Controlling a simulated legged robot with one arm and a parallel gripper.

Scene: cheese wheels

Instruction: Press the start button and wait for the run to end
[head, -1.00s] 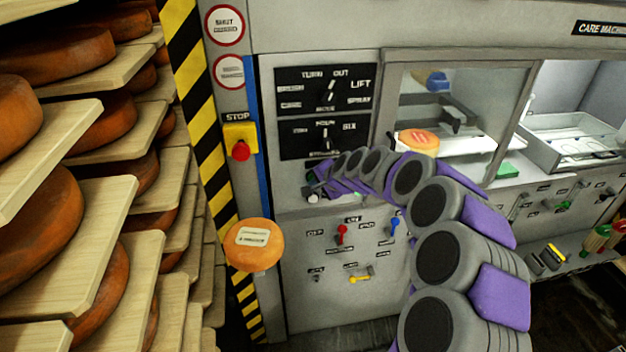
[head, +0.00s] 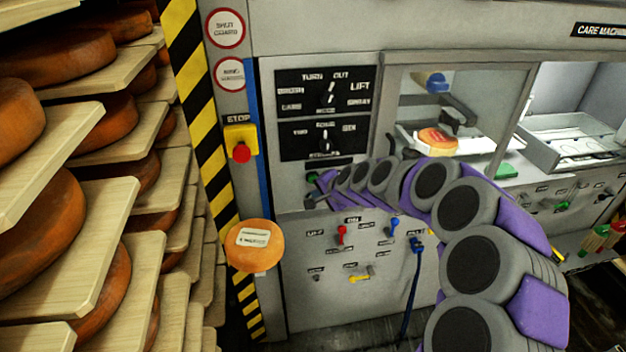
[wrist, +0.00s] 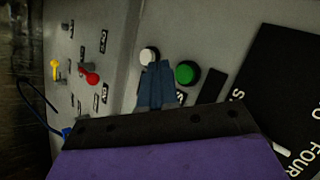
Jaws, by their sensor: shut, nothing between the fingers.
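The green button (wrist: 187,74) sits on the grey machine panel, with a white button (wrist: 148,57) beside it. My gripper (wrist: 155,70) is shut and empty, its blue-grey fingertips in front of the panel between the two buttons, closer to the white one in the picture. Whether they touch anything cannot be told. In the head view my gripper (head: 317,188) is at the panel below the black dial plates (head: 323,102), and the green button (head: 311,177) shows beside it. An orange cheese wheel (head: 437,141) lies behind the machine's window.
A red stop button (head: 241,152) on a yellow box is left of the panel. Red (head: 341,234), blue (head: 391,227) and yellow (head: 361,278) switches sit below my gripper. Shelves of cheese (head: 90,265) fill the left. A labelled wheel (head: 255,243) stands by the striped post.

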